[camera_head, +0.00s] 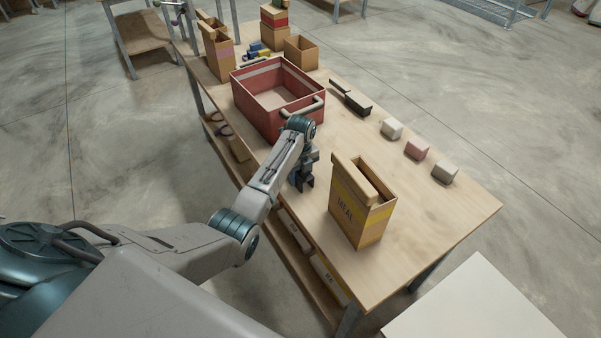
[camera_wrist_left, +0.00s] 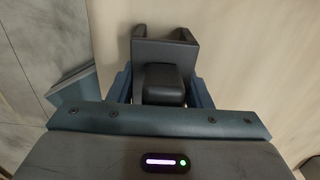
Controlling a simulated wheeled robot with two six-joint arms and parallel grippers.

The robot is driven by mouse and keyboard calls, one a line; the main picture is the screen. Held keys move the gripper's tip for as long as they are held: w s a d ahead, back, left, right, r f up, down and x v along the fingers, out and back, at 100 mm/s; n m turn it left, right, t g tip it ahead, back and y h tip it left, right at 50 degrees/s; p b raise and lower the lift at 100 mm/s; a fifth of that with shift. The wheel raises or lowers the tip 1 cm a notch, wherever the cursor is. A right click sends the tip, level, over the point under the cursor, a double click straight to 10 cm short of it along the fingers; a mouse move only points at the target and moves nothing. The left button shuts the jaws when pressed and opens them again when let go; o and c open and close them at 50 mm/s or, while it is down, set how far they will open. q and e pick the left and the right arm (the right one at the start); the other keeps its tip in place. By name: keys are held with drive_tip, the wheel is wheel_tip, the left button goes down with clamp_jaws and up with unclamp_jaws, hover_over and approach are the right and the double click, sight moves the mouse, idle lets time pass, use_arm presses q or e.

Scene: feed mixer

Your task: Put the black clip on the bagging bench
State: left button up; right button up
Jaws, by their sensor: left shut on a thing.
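The wooden bench (camera_head: 470,205) stretches from the back to the front right of the head view. My left gripper (camera_head: 302,184) points down at its near left edge, between the red crate and the meal bag. It is shut on a black piece, which I take for the black clip. In the left wrist view, the clip (camera_wrist_left: 165,52) sits between the fingers of the left gripper (camera_wrist_left: 163,90), with pale wood behind it. I cannot tell whether the clip touches the bench. My right gripper is not in view.
A red crate (camera_head: 248,103) with a handle stands behind the gripper. An open meal bag (camera_head: 352,222) stands to its right. A long dark tool (camera_head: 356,104) and three small blocks (camera_head: 417,149) line the far edge. Bare wood lies between.

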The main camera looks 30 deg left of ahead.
use_arm(q)
drive_tip(key=shift+f, duration=0.15)
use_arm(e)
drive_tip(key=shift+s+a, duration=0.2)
use_arm(q)
drive_tip(key=shift+f, duration=0.1)
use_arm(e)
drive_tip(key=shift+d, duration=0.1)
use_arm(q)
drive_tip(key=o, duration=1)
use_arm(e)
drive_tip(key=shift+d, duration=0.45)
use_arm(q)
wheel_tip(320, 180, up, 12)
drive_tip(key=b, duration=0.3)
drive_tip(key=shift+f, duration=0.25)
drive_tip(key=shift+r, duration=0.4)
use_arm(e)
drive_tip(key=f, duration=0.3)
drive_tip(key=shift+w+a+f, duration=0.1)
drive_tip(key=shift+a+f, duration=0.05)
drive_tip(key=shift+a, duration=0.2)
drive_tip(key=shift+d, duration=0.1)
